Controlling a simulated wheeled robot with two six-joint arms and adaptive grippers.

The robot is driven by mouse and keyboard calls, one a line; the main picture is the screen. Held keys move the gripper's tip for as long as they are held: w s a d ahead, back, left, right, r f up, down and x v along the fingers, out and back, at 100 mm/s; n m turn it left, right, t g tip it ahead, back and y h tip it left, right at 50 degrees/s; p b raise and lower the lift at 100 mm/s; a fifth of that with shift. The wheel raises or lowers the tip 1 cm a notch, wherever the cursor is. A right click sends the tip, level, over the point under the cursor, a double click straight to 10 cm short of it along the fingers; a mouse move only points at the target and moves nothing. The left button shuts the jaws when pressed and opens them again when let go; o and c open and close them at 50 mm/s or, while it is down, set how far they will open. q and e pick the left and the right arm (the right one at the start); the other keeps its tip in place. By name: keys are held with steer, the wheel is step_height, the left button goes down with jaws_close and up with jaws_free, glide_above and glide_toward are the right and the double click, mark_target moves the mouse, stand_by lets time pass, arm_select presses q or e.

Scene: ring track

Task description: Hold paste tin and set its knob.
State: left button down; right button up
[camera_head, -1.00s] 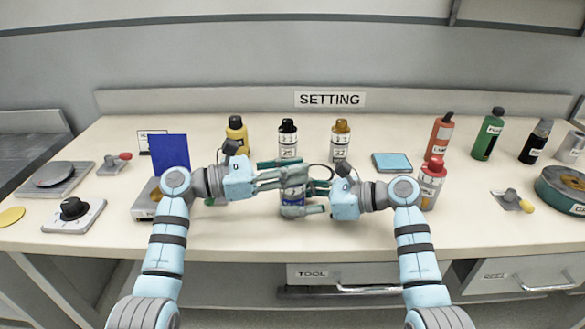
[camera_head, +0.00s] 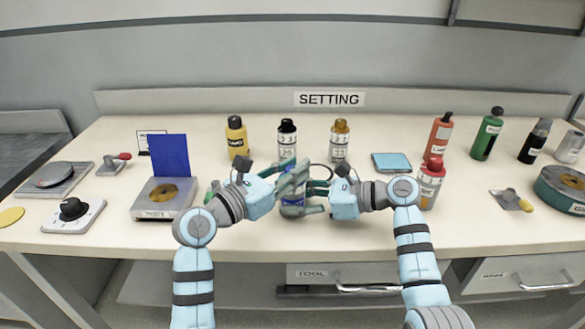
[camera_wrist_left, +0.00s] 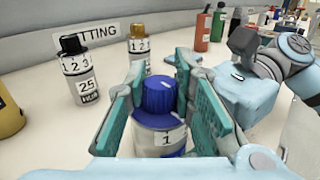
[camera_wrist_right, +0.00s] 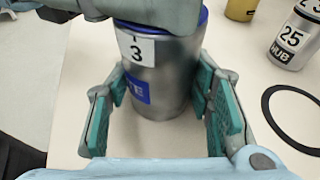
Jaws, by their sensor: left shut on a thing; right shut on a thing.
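The paste tin (camera_head: 293,210) is a grey metal can with a blue knob on top, upright at the front middle of the table. In the left wrist view the blue knob (camera_wrist_left: 158,101) sits between the pads of my left gripper (camera_head: 290,177), which is shut on it from above. A white label with "1" shows below the knob. My right gripper (camera_head: 308,194) is shut on the body of the tin from the right. In the right wrist view the tin (camera_wrist_right: 158,85) shows a "3" label and a blue label, partly hidden. My left gripper covers the top there.
Behind stand a yellow bottle (camera_head: 236,138), a black-capped bottle (camera_head: 287,142) marked 25 and a gold-capped bottle (camera_head: 340,143). A black ring (camera_wrist_right: 292,118) lies near the tin. A red-capped bottle (camera_head: 430,186) stands beside my right arm. A scale-like box (camera_head: 150,207) is at left.

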arm_select(q)
steer(key=shift+f, duration=0.1)
stand_by(0.3)
steer(key=c, duration=1.3)
jaws_free()
steer(key=shift+a, duration=0.1)
steer(key=v, duration=1.2)
steer(key=shift+s, duration=0.1)
